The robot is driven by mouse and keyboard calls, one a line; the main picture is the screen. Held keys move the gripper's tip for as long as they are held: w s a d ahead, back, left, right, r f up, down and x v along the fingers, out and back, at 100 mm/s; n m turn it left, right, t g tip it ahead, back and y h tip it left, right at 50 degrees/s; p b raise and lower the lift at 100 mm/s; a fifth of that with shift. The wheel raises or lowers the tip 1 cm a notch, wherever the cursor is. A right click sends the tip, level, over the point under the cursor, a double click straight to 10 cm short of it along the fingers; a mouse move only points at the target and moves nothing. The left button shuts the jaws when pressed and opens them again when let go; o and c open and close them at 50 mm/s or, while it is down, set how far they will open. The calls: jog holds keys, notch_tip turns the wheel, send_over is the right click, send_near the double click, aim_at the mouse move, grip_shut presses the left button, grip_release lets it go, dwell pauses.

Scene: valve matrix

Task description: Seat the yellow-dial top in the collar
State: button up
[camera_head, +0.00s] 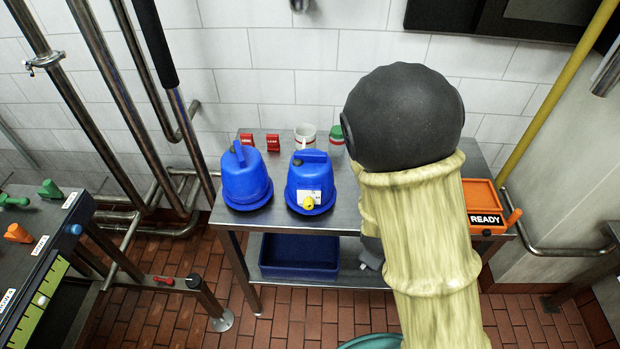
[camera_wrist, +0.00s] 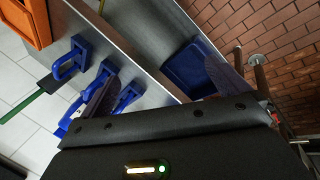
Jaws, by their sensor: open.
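Two blue domed tops stand upright on the steel table in the head view. The right one (camera_head: 311,180) bears a yellow dial (camera_head: 307,202) low on its front and a white label; the left one (camera_head: 246,178) shows no yellow dial. I cannot pick out the collar with certainty. In the wrist view my gripper (camera_wrist: 163,90) is open, its two dark fingers apart, with no object clearly held between them. Several blue parts (camera_wrist: 103,76) lie beyond the left finger; I cannot tell which has the dial. In the head view my arm hides most of the gripper.
The steel table (camera_head: 335,225) also holds two red tags (camera_head: 273,142), a white cup (camera_head: 305,138) and a green-capped jar (camera_head: 337,140). An orange READY box (camera_head: 482,205) stands right. A blue bin (camera_head: 300,257) is on the lower shelf. A workbench stands left.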

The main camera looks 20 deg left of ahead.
jog(key=a+r+n+t+y, duration=0.2)
jog(key=a+r+n+t, duration=0.1)
jog(key=a+n, duration=0.3)
jog(key=a+r+n+t+y+p, duration=0.1)
jog(key=a+r+n+t, duration=0.2)
jog(key=n, duration=0.8)
jog(key=s+a+r+n+t+y+p, duration=0.1)
jog(key=a+r+n+t+y, duration=0.1)
jog(key=a+n+t, duration=0.4)
jog(key=a+r+n, duration=0.1)
jog(key=a+n, duration=0.1)
jog(key=a, duration=0.1)
jog(key=shift+a+r+n+t+y, duration=0.2)
jog(key=shift+r+n+t+y, duration=0.1)
jog(key=p, duration=0.4)
send_near(311, 157)
jog(key=x, duration=0.4)
jog(key=shift+w+a+r, duration=0.15)
jog(key=shift+w+r, duration=0.05)
jog(key=shift+w, duration=0.05)
jog(key=shift+w+a+f, duration=0.1)
jog(key=shift+w, duration=0.35)
